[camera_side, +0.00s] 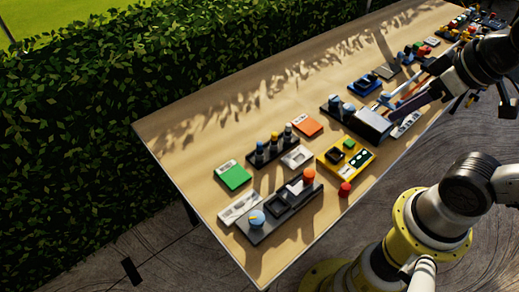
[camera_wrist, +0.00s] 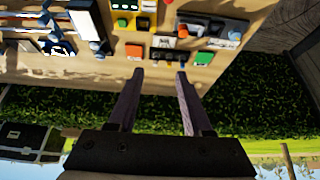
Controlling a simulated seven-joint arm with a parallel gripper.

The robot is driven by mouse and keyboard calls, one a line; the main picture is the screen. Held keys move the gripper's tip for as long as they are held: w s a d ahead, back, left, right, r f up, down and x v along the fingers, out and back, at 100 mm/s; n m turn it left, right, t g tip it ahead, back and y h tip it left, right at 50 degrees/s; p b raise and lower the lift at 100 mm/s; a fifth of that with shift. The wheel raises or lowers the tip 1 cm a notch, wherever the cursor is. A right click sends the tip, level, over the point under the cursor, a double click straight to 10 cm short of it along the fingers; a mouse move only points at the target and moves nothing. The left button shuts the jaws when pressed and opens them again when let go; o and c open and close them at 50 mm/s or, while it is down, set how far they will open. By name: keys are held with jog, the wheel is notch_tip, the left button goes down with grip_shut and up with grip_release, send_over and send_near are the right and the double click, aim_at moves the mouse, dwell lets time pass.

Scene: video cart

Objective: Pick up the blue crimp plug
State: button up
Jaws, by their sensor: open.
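My gripper (camera_side: 390,106) is open over the right part of the table in the side view. In the wrist view its two dark purple fingers (camera_wrist: 160,74) stand apart with nothing between them. I cannot tell for sure which piece is the blue crimp plug. Light-blue-topped pieces (camera_side: 336,101) stand in a dark holder left of my gripper in the side view. That rack (camera_wrist: 168,54) shows beyond the fingertips in the wrist view.
A green block (camera_side: 233,177), orange block (camera_side: 307,125), yellow-framed board (camera_side: 335,165) and dark panel with a blue knob (camera_side: 257,218) crowd the near-left table. A red button (camera_side: 345,188) sits near its front edge. Bare wood (camera_side: 200,125) lies along the hedge side.

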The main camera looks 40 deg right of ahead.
jog(key=shift+o, duration=0.9)
